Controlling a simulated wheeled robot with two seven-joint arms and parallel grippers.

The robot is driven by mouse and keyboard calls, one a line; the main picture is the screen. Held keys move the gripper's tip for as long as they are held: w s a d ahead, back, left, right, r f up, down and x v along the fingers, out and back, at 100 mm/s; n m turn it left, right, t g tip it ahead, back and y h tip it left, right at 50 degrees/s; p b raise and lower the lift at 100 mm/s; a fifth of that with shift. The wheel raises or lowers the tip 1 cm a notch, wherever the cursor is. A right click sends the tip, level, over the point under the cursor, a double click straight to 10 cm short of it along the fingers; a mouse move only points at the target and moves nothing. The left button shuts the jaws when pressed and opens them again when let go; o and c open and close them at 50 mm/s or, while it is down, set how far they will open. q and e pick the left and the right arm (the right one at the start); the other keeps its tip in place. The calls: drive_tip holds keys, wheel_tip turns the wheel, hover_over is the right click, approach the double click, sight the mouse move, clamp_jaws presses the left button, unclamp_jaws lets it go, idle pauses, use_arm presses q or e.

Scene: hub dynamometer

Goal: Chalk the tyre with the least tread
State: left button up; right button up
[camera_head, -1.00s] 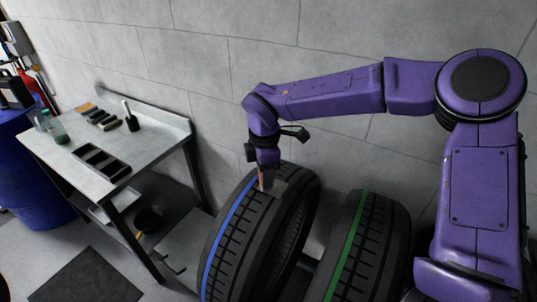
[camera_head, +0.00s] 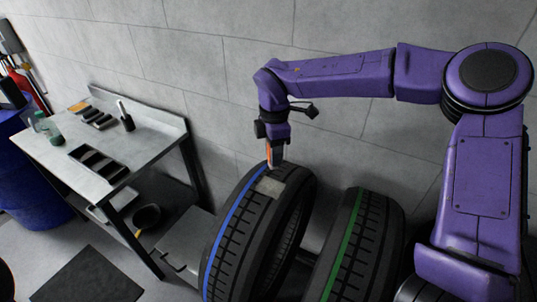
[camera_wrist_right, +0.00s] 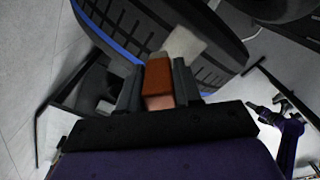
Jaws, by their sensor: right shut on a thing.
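My right gripper (camera_head: 275,163) is above the top of the tyre with a blue stripe (camera_head: 228,238). It is shut on an orange-brown block, the chalk (camera_wrist_right: 158,72), held between the fingers (camera_wrist_right: 158,88). The block's lower end is at or just above the tread; contact is unclear. A pale rectangular patch (camera_head: 270,187) lies on this tread beside the gripper. It also shows in the wrist view (camera_wrist_right: 185,45). A tyre with a green stripe (camera_head: 345,245) stands to the right, with no pale patch visible on its tread. My left gripper is not in the head view.
A grey workbench (camera_head: 60,160) at left holds a black tray (camera_head: 98,163), several dark blocks, a green bottle (camera_head: 50,130) and a black cup with a brush (camera_head: 127,122). A blue drum (camera_head: 30,190) stands at far left. The grey wall is close behind the tyres.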

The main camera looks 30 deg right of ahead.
drive_tip(key=shift+w+r+p, duration=0.25)
drive_tip(key=shift+r+p, duration=0.35)
drive_tip(key=shift+r, duration=0.6)
drive_tip(key=shift+s+r, duration=0.15)
drive_tip(key=shift+r, duration=0.45)
drive_tip(key=shift+f, duration=0.1)
